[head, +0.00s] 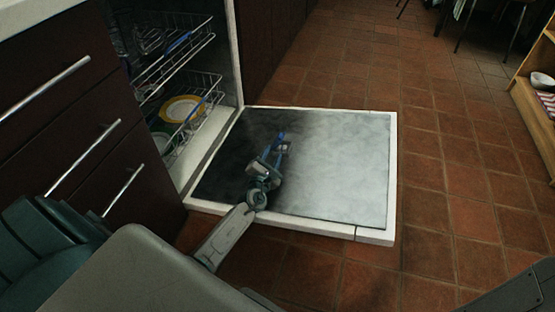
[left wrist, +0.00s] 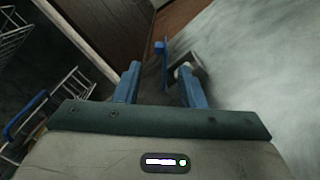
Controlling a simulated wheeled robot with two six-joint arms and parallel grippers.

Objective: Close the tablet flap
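The dishwasher door (head: 350,170) is lowered flat, its pale inner face up. On it, just beyond my left gripper (head: 280,147), is a small blue and grey fitting. In the left wrist view a thin blue upright piece (left wrist: 160,50), which looks like the raised tablet flap, stands beside a small grey block (left wrist: 184,70). My left gripper (left wrist: 159,86) is open there, its two blue fingers apart, with the blue piece ahead of the gap. Whether a finger touches it, I cannot tell. In the head view the gripper partly hides the fitting. My right gripper is not in view.
The dishwasher racks (head: 180,60) hold dishes, including a yellow-rimmed plate (head: 182,108). Dark drawers (head: 60,120) with metal handles stand at the left. The tiled floor (head: 450,190) right of the door is clear. A wooden shelf (head: 535,110) stands at the far right.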

